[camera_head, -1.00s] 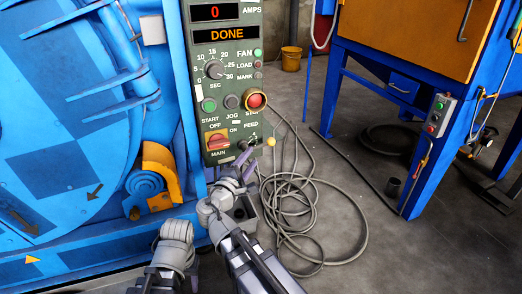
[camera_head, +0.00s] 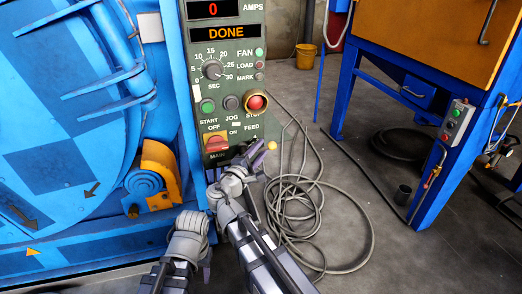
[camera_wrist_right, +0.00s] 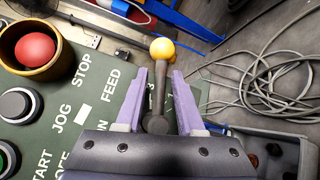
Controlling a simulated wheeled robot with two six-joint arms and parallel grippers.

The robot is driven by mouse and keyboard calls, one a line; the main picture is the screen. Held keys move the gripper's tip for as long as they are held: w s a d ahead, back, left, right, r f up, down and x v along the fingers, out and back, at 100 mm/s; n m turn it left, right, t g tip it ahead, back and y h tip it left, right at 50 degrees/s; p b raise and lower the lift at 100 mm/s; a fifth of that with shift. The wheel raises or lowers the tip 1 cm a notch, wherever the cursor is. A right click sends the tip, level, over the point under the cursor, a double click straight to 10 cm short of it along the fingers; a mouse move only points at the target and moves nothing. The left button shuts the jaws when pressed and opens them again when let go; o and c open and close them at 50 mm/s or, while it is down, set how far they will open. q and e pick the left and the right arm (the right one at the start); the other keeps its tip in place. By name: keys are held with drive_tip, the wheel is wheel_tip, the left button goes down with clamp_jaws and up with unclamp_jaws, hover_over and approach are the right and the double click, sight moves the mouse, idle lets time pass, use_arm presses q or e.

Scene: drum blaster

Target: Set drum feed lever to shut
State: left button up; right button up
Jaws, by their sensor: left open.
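The drum feed lever is a dark rod with a yellow ball knob (camera_head: 272,145) at the lower right of the green control panel (camera_head: 228,75). In the right wrist view the lever (camera_wrist_right: 158,85) points away from my gripper, below the FEED label. My right gripper (camera_wrist_right: 160,76) is open, with one purple finger on each side of the rod. Visible gaps separate the fingers from the rod, and the knob lies beyond the tips. The right gripper hides the lever's base in the head view. My left gripper (camera_head: 203,266) is low, left of the right arm, away from the panel.
A red stop button (camera_head: 257,102) and a red main switch (camera_head: 216,143) sit on the panel near the lever. The blue drum machine (camera_head: 60,120) fills the left. Coiled cable (camera_head: 300,205) lies on the floor at right. A blue-legged cabinet (camera_head: 436,190) stands further right.

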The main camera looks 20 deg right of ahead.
clamp_jaws()
idle(1.1)
